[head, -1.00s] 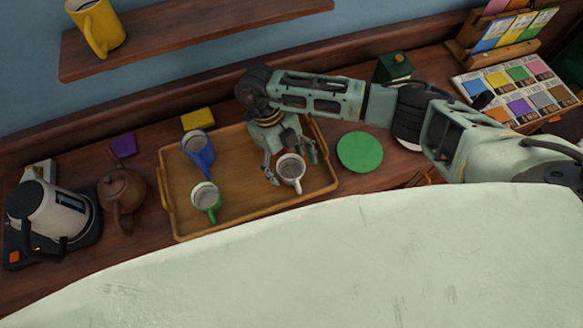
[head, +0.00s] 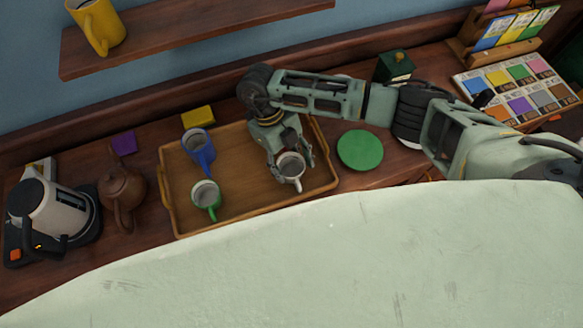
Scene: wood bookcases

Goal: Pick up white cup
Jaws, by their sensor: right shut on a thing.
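The white cup (head: 291,168) stands upright in the right part of the wooden tray (head: 240,206), its handle toward the near side. My right gripper (head: 290,164) reaches down from above and behind it, with a finger on each side, and is shut on the cup. The cup seems to be at tray level; I cannot tell whether it is lifted. Part of its far side is hidden by the gripper. My left gripper is not in view.
A blue cup (head: 199,150) and a green cup (head: 206,196) stand in the tray's left part. A green disc (head: 360,151) lies right of the tray. A brown teapot (head: 122,192) and a kettle (head: 48,212) stand to the left.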

